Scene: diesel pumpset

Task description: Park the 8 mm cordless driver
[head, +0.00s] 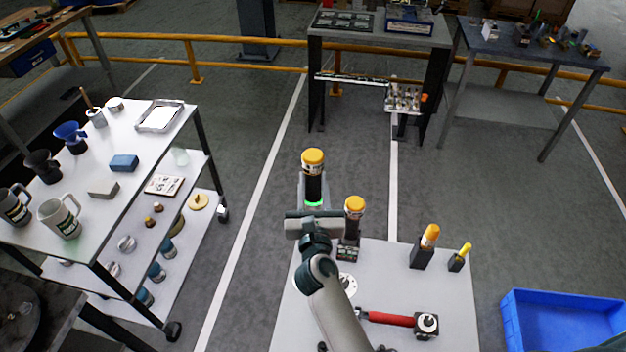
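I cannot read which is the 8 mm one. The right driver (354,212) stands in a dark base (347,253) with small lit marks. One arm of mine, apparently the right, reaches up from the bottom. Its gripper (309,219) is just in front of the left driver and overlaps its lower end in the picture. The fingers are hidden, so contact cannot be told. My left gripper is not in view.
The white worktop (455,300) holds a red-handled tool (390,318) and two dark holders with orange (424,247) and yellow (460,257) handles. A blue bin (560,320) stands at right. A white shelved cart (140,185) stands at left, with open floor between.

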